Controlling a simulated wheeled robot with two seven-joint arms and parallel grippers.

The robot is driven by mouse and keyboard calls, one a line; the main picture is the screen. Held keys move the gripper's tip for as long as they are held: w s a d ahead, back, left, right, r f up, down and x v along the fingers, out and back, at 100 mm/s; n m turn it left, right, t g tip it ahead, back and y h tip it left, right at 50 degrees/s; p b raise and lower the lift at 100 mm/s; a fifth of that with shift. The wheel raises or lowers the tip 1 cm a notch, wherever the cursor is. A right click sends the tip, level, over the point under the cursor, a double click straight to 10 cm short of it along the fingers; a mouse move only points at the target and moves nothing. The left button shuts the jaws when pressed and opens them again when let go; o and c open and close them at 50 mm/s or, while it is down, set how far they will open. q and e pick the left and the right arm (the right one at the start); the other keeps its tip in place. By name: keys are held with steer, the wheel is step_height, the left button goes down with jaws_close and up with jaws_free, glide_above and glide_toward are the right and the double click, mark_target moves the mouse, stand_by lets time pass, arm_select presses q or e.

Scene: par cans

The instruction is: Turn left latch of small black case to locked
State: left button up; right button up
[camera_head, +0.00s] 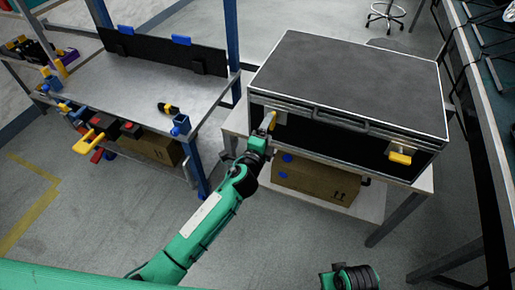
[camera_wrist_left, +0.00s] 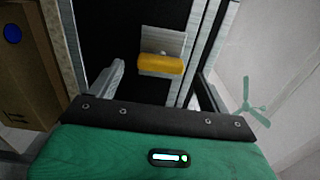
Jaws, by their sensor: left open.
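The small black case (camera_head: 345,75) stands closed on a white table, with a dark lid, bright metal edges and a front handle. Its left latch has a yellow tab (camera_head: 272,119), partly hidden by my left gripper (camera_head: 265,133) in the head view. In the left wrist view the yellow tab (camera_wrist_left: 161,64) lies across the picture on a metal plate, between and beyond the fingers of my left gripper (camera_wrist_left: 162,80). The gripper is open, and no grip on the tab shows. The right latch (camera_head: 400,158) also has a yellow tab. My right gripper is out of view.
A cardboard box (camera_head: 315,180) sits on the shelf below the case; it also shows in the left wrist view (camera_wrist_left: 25,65). A grey workbench (camera_head: 150,80) with tools stands at left. A dark rack borders the right side. Floor in front is clear.

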arm_select(q)
steer(key=v, duration=1.1)
steer(key=shift+s, duration=0.25)
